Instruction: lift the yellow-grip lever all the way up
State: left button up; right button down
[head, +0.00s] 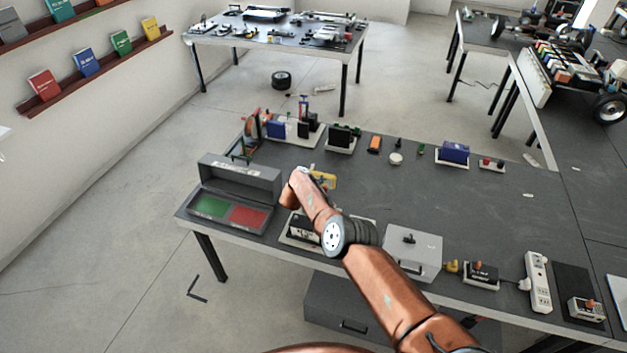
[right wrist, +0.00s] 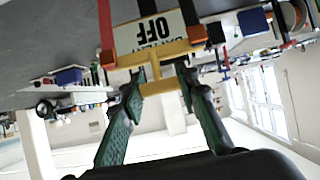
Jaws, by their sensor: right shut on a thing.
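The yellow-grip lever (right wrist: 155,70) fills the middle of the right wrist view. In the head view my right arm hides the gripper; a yellow piece (head: 322,180) shows just beyond the arm's end. My left gripper is not in view.
An open grey case (head: 243,180) with green and red panels lies left of my right arm. A grey box (head: 411,252) stands right of it. A dark device (head: 301,229) is partly behind the arm.

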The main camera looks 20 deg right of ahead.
jog(key=shift+r, duration=0.15)
jog(key=c, duration=1.4)
grip_release()
jog(key=shift+c, duration=0.2)
